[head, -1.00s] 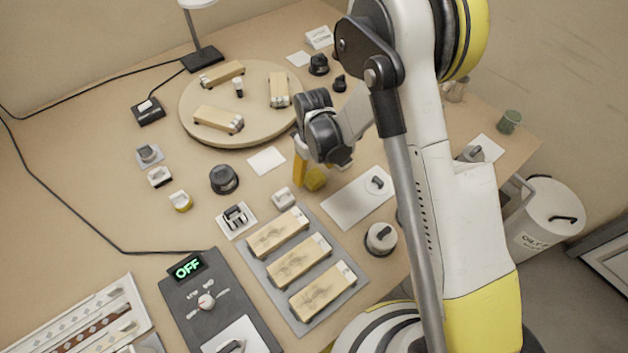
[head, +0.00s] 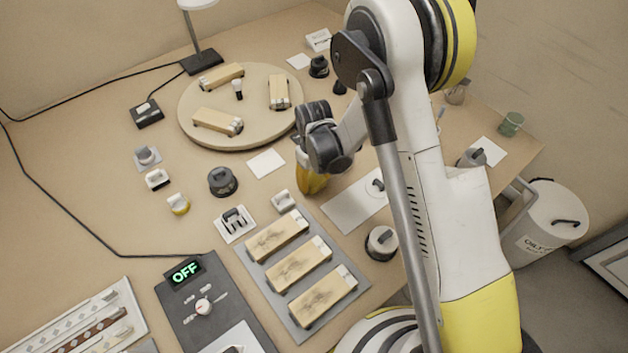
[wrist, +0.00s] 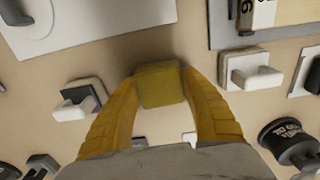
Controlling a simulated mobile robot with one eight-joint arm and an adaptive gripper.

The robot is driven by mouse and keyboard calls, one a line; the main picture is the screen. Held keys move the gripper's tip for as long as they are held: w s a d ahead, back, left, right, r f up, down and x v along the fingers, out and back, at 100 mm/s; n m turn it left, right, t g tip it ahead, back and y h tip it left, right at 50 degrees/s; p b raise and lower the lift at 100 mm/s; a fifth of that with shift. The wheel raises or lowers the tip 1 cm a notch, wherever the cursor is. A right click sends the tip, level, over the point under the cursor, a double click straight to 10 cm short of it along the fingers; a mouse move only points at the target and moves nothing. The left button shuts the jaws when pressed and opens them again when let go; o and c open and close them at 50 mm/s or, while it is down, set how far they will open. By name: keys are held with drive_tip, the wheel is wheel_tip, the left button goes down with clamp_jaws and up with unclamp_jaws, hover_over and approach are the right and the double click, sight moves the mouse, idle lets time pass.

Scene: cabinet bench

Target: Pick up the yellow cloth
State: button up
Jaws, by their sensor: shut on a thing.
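The yellow cloth (wrist: 159,84) is a small folded block between my gripper's yellow fingertips in the wrist view. My gripper (wrist: 160,88) is shut on it, with a finger against each side. In the head view my gripper (head: 312,182) is over the bench, right of the white card and behind the grey tray of wooden blocks. There the cloth is hidden or cannot be told from the yellow fingers. How far the cloth is above the bench is hard to tell.
A grey tray (head: 297,333) with wooden blocks lies in front. A round board (head: 255,134) stands behind left. A white plate (head: 341,212) with a knob lies to the right. Small holders, including a white one (head: 284,201), stand close by.

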sight(315, 179)
wheel_tip(315, 179, up, 5)
drive_tip(key=shift+s+d+f+p, duration=0.1)
drive_tip(key=shift+f+p, duration=0.05)
drive_tip(key=shift+p, duration=0.95)
drive_tip(key=s+d+r+p, duration=0.3)
drive_tip(key=s+d+r, duration=0.3)
drive_tip(key=s, duration=0.3)
drive_tip(key=shift+d, duration=0.5)
drive_tip(key=shift+o, duration=0.3)
drive_tip(key=shift+r, duration=0.1)
drive_tip(key=shift+c, duration=0.7)
drive_tip(key=shift+a, duration=0.15)
